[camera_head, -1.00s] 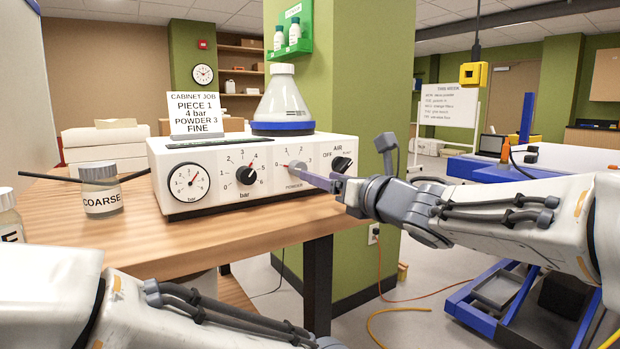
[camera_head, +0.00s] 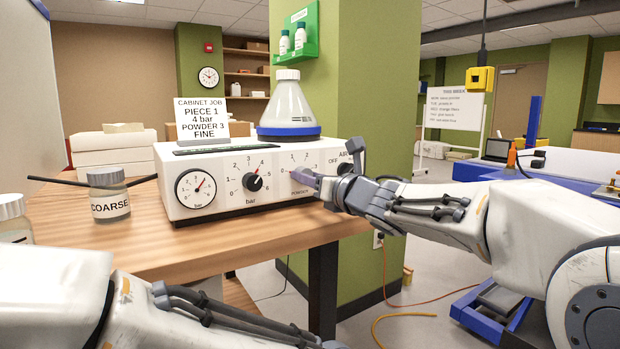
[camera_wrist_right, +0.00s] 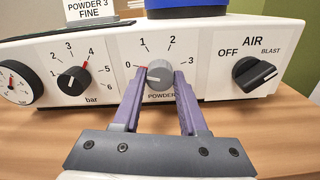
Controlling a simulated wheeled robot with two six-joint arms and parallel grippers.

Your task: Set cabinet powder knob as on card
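The white cabinet (camera_head: 240,205) stands on the wooden bench. Its grey powder knob (camera_wrist_right: 159,75) shows in the right wrist view, with a scale from 0 to 3 around it. A red mark beside the knob lies towards 0. My right gripper (camera_wrist_right: 160,80) has its two purple fingers on either side of the knob, apart; whether they touch it is unclear. The card (camera_head: 201,121) on the cabinet reads PIECE 1, 4 bar, POWDER 3, FINE. My left gripper is out of frame; only its arm shows.
The black bar knob (camera_wrist_right: 75,80) has its red mark near 4. The black AIR knob (camera_wrist_right: 254,73) sits right of the powder knob. A blue-based flask (camera_head: 288,105) stands on the cabinet. A COARSE jar (camera_head: 108,196) is at left. A green pillar (camera_head: 375,130) rises behind.

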